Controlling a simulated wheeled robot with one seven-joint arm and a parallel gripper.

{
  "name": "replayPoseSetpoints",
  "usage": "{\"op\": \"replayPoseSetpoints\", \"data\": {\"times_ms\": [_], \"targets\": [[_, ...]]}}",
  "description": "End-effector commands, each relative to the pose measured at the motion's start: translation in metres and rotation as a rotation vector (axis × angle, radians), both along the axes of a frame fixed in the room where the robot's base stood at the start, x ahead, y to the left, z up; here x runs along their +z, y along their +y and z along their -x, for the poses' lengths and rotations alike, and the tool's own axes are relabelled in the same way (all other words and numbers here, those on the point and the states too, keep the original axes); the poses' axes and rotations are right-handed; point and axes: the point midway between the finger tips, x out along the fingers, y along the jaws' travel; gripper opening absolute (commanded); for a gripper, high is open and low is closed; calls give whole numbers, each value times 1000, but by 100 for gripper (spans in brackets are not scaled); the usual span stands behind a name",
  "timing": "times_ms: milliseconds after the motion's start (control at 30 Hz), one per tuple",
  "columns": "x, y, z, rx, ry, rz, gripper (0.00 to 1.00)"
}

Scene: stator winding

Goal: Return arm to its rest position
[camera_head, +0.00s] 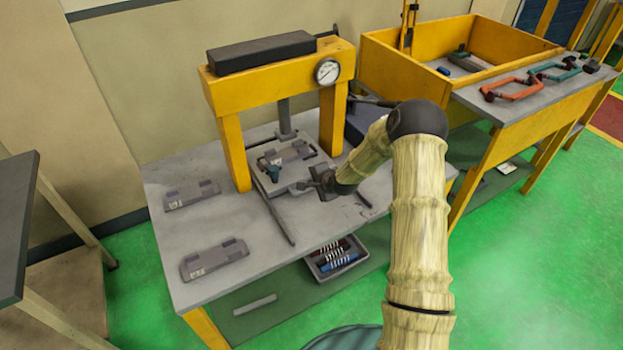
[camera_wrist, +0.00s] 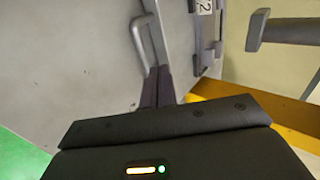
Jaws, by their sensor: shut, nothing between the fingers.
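My arm reaches from the bottom right of the head view over the grey table. My gripper (camera_head: 308,186) is at the front right edge of the grey press plate (camera_head: 262,186), under the yellow press (camera_head: 282,85). In the wrist view my gripper's dark fingers (camera_wrist: 158,72) are together with nothing between them, next to a grey bar handle (camera_wrist: 143,40). I cannot tell whether the fingers touch the handle. Part of a grey fixture with a label (camera_wrist: 203,8) shows beyond them.
Two grey plates (camera_head: 192,194) (camera_head: 214,259) lie on the table's left side. A tray of coloured rods (camera_head: 337,260) sits on the lower shelf. A yellow bin (camera_head: 375,52) and a bench with orange (camera_head: 512,88) and teal (camera_head: 555,70) handles stand at the right. Green floor is open at the right.

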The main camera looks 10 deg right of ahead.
Motion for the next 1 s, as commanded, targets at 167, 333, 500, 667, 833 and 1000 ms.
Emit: {"op": "replayPoseSetpoints", "data": {"times_ms": [167,333,500,667,833,1000], "targets": [[13,-9,10,-6,4,1,0],[13,-12,11,-9,4,2,0],[12,-13,11,-10,3,2,0],[12,-12,11,-9,5,2,0],[20,-10,18,25,12,43,0],[47,-6,45,157,50,203,0]]}}
